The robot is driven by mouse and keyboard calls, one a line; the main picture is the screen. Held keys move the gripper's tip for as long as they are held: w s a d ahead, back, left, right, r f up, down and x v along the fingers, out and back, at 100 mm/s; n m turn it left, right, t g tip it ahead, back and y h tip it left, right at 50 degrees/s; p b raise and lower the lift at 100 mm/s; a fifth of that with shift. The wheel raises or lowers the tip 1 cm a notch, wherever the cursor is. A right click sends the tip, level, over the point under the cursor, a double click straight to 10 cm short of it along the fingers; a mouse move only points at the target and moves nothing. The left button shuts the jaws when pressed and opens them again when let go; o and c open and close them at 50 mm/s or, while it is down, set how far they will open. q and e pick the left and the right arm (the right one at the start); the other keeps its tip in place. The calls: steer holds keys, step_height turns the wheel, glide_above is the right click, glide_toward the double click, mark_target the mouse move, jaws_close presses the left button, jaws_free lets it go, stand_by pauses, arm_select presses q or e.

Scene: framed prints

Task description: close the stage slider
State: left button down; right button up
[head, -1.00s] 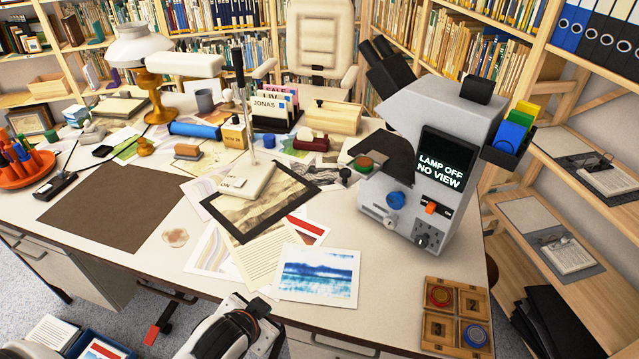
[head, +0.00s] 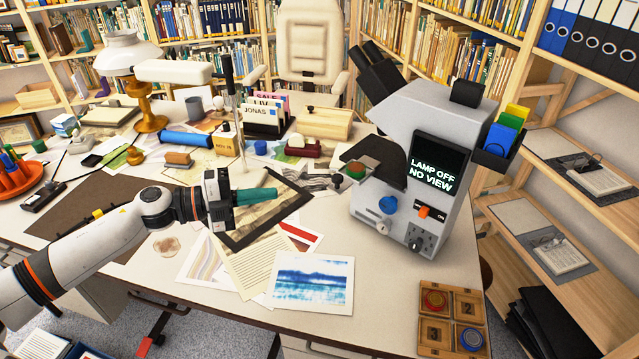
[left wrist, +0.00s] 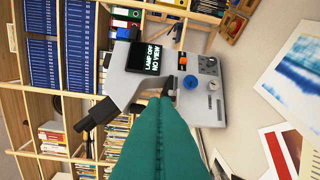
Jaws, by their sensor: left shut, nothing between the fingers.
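The grey microscope (head: 430,130) stands on the right of the desk, its screen (head: 433,165) reading "LAMP OFF NO VIEW". Its dark stage area (head: 378,153) faces left, with a green-topped piece (head: 356,171) at its front left edge. I cannot tell the slider's exact position. My left gripper (head: 274,193) has teal fingers, shut and empty, pointing right toward the stage, with a clear gap between. In the left wrist view the fingers (left wrist: 160,110) point at the microscope (left wrist: 130,85) and hide part of the stage. My right gripper is not in view.
A blue knob (head: 387,205) and an orange switch (head: 424,212) are on the microscope's front. Prints (head: 312,282) lie below my gripper. A tall thin stand (head: 231,90) rises behind it. A wooden tray (head: 452,315) sits at the front right.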

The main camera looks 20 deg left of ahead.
arm_select(q)
steer(key=w+d+f+m+g+p, duration=0.1)
steer(key=w+d+p, duration=0.2)
steer(key=w+d, duration=0.5)
steer(key=shift+w+d+f, duration=0.3)
steer(key=shift+w+f, duration=0.05)
steer(key=shift+f, duration=0.05)
